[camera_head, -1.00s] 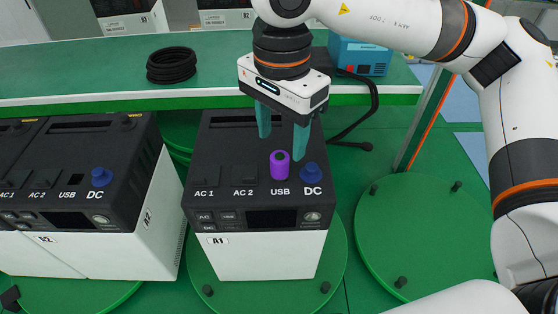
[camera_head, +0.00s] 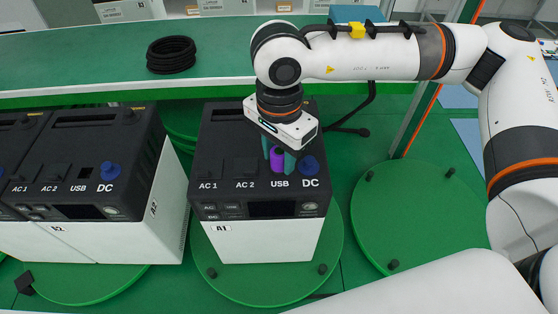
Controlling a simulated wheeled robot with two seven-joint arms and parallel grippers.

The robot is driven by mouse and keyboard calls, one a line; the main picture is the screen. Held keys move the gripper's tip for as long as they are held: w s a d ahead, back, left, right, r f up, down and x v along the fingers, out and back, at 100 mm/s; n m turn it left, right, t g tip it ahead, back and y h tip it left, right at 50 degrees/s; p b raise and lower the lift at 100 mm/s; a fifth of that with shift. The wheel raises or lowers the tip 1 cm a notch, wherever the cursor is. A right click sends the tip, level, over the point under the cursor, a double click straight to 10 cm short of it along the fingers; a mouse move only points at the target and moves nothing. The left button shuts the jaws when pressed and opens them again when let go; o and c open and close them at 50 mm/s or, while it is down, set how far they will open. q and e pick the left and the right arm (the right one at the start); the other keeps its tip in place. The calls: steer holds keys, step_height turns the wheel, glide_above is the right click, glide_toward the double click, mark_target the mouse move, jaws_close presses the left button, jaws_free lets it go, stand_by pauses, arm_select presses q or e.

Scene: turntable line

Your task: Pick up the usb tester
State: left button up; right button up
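The usb tester is the purple cylinder (camera_head: 277,158) standing upright in the USB socket on top of the power station marked A1 (camera_head: 262,241). My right gripper (camera_head: 278,163) points down over it, with one teal finger at the left and one at the right of the purple cylinder. I cannot tell whether the fingers touch it. The gripper body hides the upper finger parts. My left gripper is not in view.
A blue plug (camera_head: 309,167) in the DC socket stands close at the right of the tester. More power stations (camera_head: 173,205) stand at the left. A black cable coil (camera_head: 171,55) lies on the green bench (camera_head: 221,60) behind. A bare green turntable (camera_head: 413,215) is at the right.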

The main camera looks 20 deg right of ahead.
steer(key=c, duration=0.6)
steer(key=shift+c, duration=0.2)
